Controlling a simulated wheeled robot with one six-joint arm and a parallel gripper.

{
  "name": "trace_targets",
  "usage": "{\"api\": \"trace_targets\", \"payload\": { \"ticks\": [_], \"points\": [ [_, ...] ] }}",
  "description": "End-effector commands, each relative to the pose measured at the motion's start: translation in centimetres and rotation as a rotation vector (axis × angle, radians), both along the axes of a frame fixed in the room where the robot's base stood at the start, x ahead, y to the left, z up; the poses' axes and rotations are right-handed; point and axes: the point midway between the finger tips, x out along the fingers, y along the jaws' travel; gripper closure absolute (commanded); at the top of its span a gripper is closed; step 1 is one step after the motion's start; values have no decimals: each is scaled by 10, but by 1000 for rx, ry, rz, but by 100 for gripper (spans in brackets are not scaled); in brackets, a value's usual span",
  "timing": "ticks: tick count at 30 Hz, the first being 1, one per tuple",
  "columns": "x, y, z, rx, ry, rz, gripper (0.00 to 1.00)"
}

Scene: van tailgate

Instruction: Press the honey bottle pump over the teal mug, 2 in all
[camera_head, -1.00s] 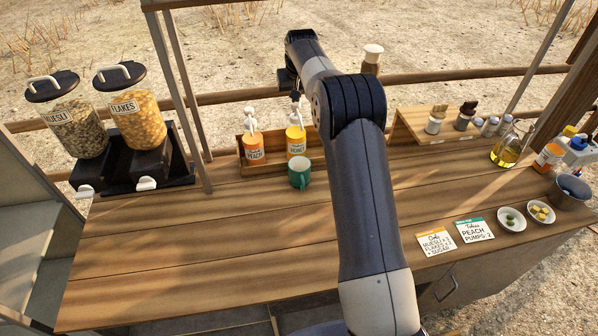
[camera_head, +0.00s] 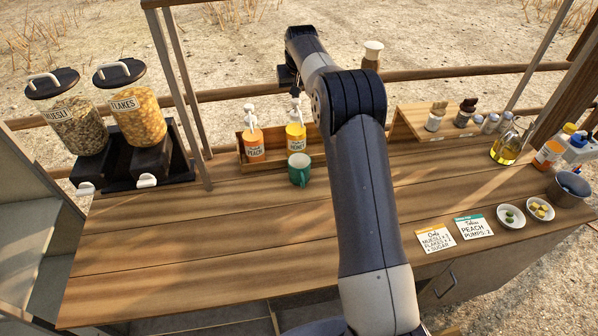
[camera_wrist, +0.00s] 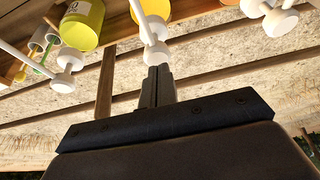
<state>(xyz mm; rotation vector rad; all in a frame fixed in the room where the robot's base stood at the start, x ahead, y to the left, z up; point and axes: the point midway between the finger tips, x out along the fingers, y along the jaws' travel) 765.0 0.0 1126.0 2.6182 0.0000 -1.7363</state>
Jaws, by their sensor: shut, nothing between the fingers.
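The yellow honey bottle (camera_head: 296,139) stands in a wooden tray, its white pump on top. The teal mug (camera_head: 299,169) stands on the counter just in front of it, upright. My gripper (camera_head: 295,92) is directly above the honey pump, fingers pointing down. In the wrist view my gripper (camera_wrist: 158,72) is shut and empty, its tips at the white pump head (camera_wrist: 157,52); whether they touch it I cannot tell. Part of the bottle's yellow body shows behind (camera_wrist: 152,9). My arm hides the area right of the bottle.
An orange peach bottle (camera_head: 253,148) stands left of the honey. Muesli (camera_head: 78,125) and flakes (camera_head: 138,118) dispensers stand at left, near a post. A card (camera_head: 473,228) reads peach pumps 2. A small wooden shelf (camera_head: 410,125) is at right. The front left counter is clear.

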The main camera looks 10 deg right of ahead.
Motion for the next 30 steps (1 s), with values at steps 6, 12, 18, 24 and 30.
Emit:
{"api": "trace_targets", "payload": {
  "ticks": [6,12,18,24,30],
  "points": [
    [0,0,-9,0,0,0,100],
    [0,0,-17,0,0,0,100],
    [0,0,-24,0,2,0,100],
    [-1,0,-24,0,5,0,100],
    [-1,0,-17,0,6,0,100]
  ]
}}
